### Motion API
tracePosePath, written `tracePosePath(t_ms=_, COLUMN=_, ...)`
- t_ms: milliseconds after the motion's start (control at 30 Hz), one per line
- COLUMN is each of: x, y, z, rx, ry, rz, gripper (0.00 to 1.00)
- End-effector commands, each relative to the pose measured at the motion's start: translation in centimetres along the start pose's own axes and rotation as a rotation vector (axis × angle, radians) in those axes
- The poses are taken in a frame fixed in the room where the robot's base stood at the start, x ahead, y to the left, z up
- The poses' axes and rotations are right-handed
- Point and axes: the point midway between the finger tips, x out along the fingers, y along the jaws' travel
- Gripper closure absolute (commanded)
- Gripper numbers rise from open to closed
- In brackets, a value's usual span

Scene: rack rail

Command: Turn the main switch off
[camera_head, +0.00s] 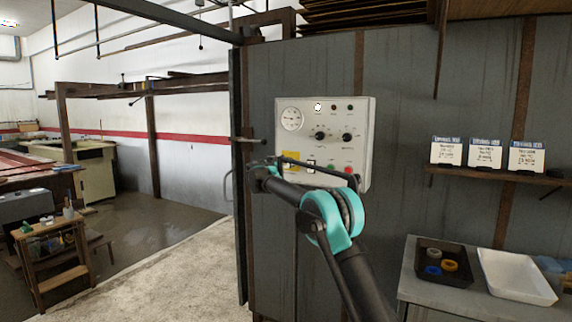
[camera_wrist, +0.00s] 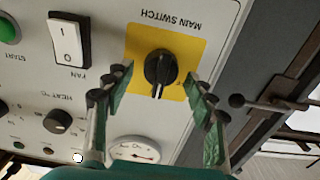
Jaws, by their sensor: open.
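The control panel (camera_head: 360,155) is a pale box on a grey wall. Its main switch (camera_wrist: 160,68) is a black rotary knob on a yellow plate (camera_wrist: 138,40), labelled MAIN SWITCH, upside down in the wrist view. The knob's pale mark points down in that view. My gripper (camera_wrist: 157,78) is open, with one green-padded finger on each side of the knob in the picture. I cannot tell whether the fingers touch it. In the head view, the yellow plate (camera_head: 291,156) shows at the panel's lower left, with my gripper (camera_head: 272,164) in front, hiding the knob.
Near the switch are a white FAN rocker (camera_wrist: 69,40), a green START button (camera_wrist: 8,28), a HEAT knob (camera_wrist: 57,121) and a gauge (camera_wrist: 134,150). A door handle (camera_wrist: 275,104) sticks out beside the panel.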

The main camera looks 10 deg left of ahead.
Motion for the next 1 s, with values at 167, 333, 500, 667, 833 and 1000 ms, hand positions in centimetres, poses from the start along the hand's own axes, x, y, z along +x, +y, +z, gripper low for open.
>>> tracePosePath(t_ms=167, x=-0.01, y=0.01, z=0.00, rx=0.000, ry=0.000, rz=0.000, gripper=0.58)
tracePosePath(t_ms=333, x=-0.02, y=0.01, z=0.00, rx=0.000, ry=0.000, rz=0.000, gripper=0.79)
tracePosePath(t_ms=500, x=-0.02, y=0.02, z=0.00, rx=0.000, ry=0.000, rz=0.000, gripper=0.93)
tracePosePath(t_ms=667, x=-0.02, y=0.00, z=0.00, rx=-0.015, ry=0.000, rz=0.000, gripper=0.93)
tracePosePath(t_ms=833, x=-0.02, y=-0.03, z=0.00, rx=-0.072, ry=0.000, rz=0.000, gripper=0.93)
tracePosePath(t_ms=1000, x=-0.03, y=-0.11, z=0.00, rx=-0.184, ry=0.000, rz=0.000, gripper=0.93)
